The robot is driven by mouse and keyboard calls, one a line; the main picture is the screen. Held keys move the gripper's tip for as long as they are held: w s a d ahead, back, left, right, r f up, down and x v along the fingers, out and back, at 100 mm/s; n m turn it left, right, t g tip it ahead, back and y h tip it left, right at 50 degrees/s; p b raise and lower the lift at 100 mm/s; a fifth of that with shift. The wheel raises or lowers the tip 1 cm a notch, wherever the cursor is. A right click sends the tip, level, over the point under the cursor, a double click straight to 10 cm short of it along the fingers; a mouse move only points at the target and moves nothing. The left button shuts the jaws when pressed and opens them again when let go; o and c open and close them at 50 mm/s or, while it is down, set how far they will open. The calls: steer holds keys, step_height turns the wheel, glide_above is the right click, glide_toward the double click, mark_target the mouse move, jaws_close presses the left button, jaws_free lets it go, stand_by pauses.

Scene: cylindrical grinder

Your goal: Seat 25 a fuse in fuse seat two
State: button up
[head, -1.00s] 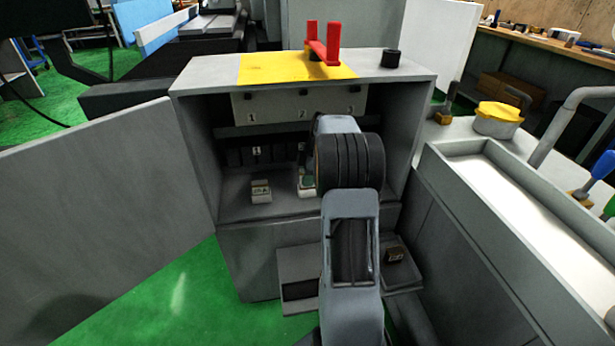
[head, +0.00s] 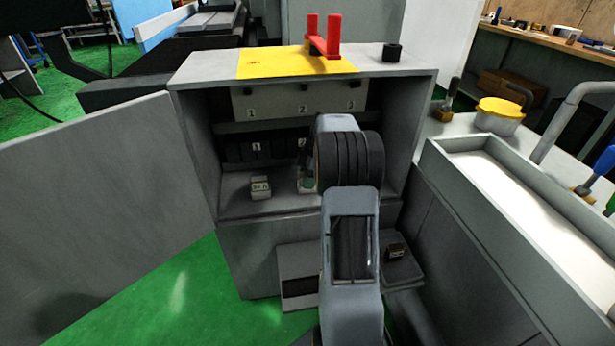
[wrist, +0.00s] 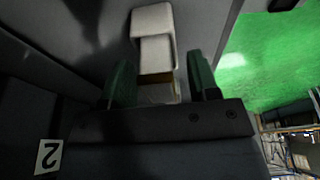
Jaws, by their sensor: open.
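My gripper (wrist: 162,86) is open, with one green finger on each side of a pale stepped block (wrist: 152,22) in the wrist view. The block looks like a fuse. In the head view my gripper (head: 308,183) is inside the grey cabinet, mostly hidden behind my wrist, near the seat row's second position. Another pale fuse-like block (head: 261,188) with small print stands on the cabinet floor in front of label 1 (head: 257,147).
The cabinet (head: 188,130) has side walls close around my arm, and its upper panel (head: 275,100) is numbered 1 to 3. A small dark block (head: 397,250) sits on a low ledge to the right.

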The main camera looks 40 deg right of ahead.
steer(key=shift+p+v, duration=1.35)
steer(key=shift+v, duration=2.45)
steer(key=shift+a, duration=0.1)
